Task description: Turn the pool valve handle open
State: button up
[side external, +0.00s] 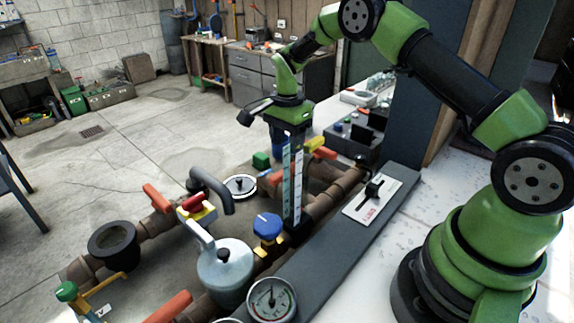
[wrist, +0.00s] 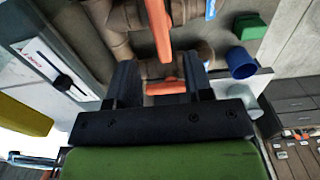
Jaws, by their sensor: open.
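Several orange-red lever handles sit on the brown pipes; which is the task's handle is not marked. In the wrist view my gripper (wrist: 160,75) is open, its two black fingers apart. An orange handle (wrist: 165,87) shows in the gap between them; I cannot tell whether it lies between the fingers or beyond. Another long orange bar (wrist: 158,28) runs upward past the fingertips. In the side view orange handles show at the left (side external: 158,198) and front (side external: 170,308). My green wrist (side external: 290,108) is above the pipes; the fingers are hard to make out.
A blue knob (side external: 267,226), a grey kettle-shaped vessel (side external: 225,268) and a round gauge (side external: 271,300) crowd the near pipes. A slider panel (side external: 372,197) lies on the grey ledge at right. A green block (wrist: 249,27) and blue cup (wrist: 240,62) are right of the fingers.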

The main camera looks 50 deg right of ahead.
notch_tip(320, 180, down, 7)
jog(key=shift+f, duration=0.1)
dwell(0.3)
grip_shut()
